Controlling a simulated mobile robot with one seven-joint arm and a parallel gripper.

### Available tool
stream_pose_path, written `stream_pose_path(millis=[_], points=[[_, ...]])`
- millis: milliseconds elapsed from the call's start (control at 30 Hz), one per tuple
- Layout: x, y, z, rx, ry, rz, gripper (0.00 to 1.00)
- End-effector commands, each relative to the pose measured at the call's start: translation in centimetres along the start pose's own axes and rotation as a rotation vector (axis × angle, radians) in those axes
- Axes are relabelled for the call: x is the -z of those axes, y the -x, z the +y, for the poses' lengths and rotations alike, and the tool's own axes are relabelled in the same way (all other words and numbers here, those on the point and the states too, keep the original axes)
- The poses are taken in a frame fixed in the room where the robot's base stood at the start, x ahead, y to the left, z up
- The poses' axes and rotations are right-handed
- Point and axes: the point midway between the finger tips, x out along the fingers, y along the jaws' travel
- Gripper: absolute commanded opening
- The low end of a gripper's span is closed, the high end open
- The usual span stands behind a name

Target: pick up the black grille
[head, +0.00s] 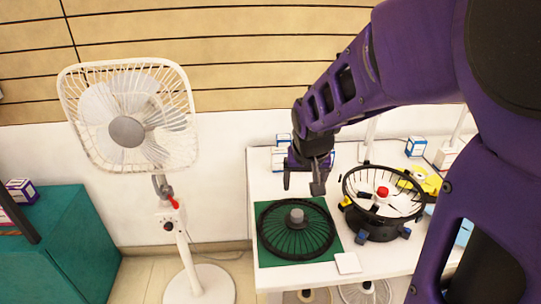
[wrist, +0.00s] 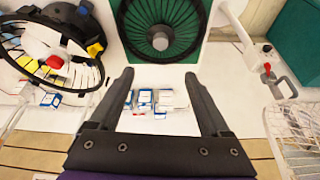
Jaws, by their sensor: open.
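The black grille (head: 284,243) is round and spoked with a grey-topped hub. It lies flat on a green mat (head: 330,258) on the white table. It also shows at the top of the wrist view (wrist: 137,32), cut off by the frame edge. My gripper (head: 302,189) is above the table, behind and above the grille in the head view, not touching it. In the wrist view, my gripper (wrist: 159,76) has its two fingers wide apart and empty, with the grille beyond the fingertips.
A partly assembled fan with a black ring (head: 383,192) and red knob stands right of the mat. Several small boxes (wrist: 147,101) stand at the table's back. A white square (head: 347,263) lies by the mat's corner. A white standing fan (head: 128,125) is left of the table.

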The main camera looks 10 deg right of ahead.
Motion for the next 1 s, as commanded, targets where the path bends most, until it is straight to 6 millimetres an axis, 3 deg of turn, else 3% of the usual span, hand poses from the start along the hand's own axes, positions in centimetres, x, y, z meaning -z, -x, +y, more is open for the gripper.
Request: stream_pose_path(millis=[167, 500, 833, 1000], points=[[-0.4, -2.6, 0.1, -0.002, -0.008, -0.010, 0.81], [-0.3, -9.9, 0.1, -0.003, -0.007, -0.007, 0.81], [-0.2, -12.8, 0.0, -0.001, -0.007, -0.004, 0.81], [-0.2, -15.4, 0.0, -0.002, -0.007, -0.006, 0.81]])
